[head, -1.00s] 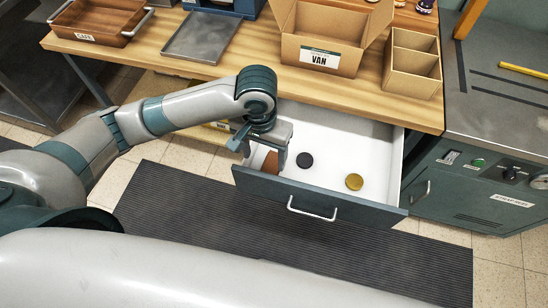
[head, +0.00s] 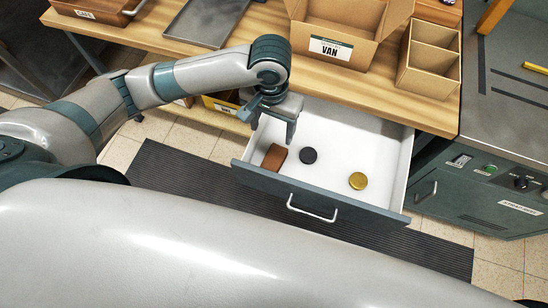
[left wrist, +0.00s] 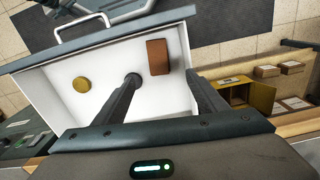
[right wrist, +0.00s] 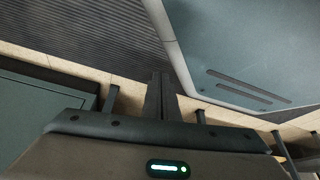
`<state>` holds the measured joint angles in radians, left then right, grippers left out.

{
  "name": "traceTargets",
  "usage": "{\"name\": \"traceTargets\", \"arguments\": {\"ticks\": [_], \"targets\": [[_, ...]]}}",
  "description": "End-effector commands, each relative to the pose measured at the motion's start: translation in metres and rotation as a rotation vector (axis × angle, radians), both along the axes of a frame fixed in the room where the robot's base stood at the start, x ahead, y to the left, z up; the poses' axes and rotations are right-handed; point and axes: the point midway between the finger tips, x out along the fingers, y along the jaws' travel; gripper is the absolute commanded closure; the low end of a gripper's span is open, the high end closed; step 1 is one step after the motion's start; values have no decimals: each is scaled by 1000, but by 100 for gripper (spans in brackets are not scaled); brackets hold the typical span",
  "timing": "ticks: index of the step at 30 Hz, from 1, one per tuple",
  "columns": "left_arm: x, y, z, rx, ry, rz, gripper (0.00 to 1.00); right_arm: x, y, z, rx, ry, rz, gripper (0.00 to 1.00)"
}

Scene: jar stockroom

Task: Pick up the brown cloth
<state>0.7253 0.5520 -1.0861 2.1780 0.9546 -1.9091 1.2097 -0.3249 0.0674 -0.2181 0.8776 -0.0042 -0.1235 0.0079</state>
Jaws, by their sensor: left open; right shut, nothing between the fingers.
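The brown cloth (head: 274,157), a small folded brown block, lies in the front left corner of the open white drawer (head: 345,138). In the left wrist view the cloth (left wrist: 158,57) shows whole, beyond and between the finger tips. My left gripper (head: 273,128) is open and empty, above the drawer and a little behind the cloth, apart from it. Its fingers also show in the left wrist view (left wrist: 162,78). My right gripper (right wrist: 158,78) is shut and empty, low near the dark ribbed mat, away from the drawer.
A black disc (head: 308,156) and a gold lid (head: 358,181) lie in the drawer, right of the cloth. The drawer front with its handle (head: 312,212) stands up before them. The wooden worktop (head: 240,70) overhangs behind, bearing the VAN box (head: 330,48) and a divided carton (head: 430,65).

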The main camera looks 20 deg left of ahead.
Motion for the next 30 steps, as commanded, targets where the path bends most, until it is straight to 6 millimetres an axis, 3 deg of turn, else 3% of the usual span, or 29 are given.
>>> {"name": "traceTargets", "arguments": {"ticks": [5,21,30], "targets": [[-1,1,-19,1,3,1,34,0,0,0,0,1,0,100],[0,0,-108,2,1,1,34,-14,-4,-3,-8,32,0,100],[0,0,-119,0,0,-1,34,-17,-6,-4,-12,40,-1,100]]}}
